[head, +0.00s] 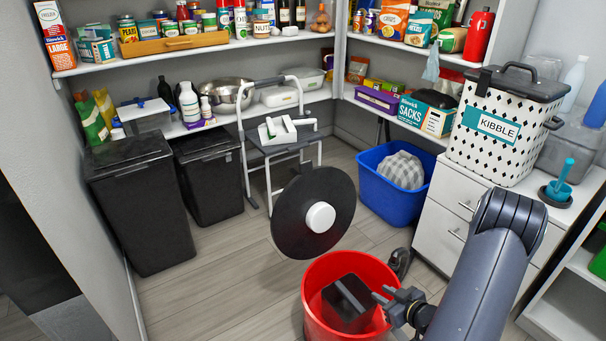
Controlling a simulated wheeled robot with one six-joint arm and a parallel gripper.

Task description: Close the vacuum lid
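The vacuum is a red, open-topped round canister (313,297) on the floor at the bottom middle of the head view. Its lid (292,225) is a dark round disc with a white round piece at its centre. The lid stands raised, nearly upright, behind the canister's mouth. A dark box-shaped part (345,305) shows inside the canister. My gripper (381,297) is at the canister's right rim, pointing left toward its mouth, below and to the right of the lid. It looks apart from the lid. Its fingers are too small and dark to tell open from shut.
A black hose-like part (401,262) is beside the canister. A blue bin (379,205) stands behind it, and white drawers (437,224) with a kibble box (500,135) stand right. A step stool (262,146) and black bins (142,207) stand behind left. Floor is clear at left.

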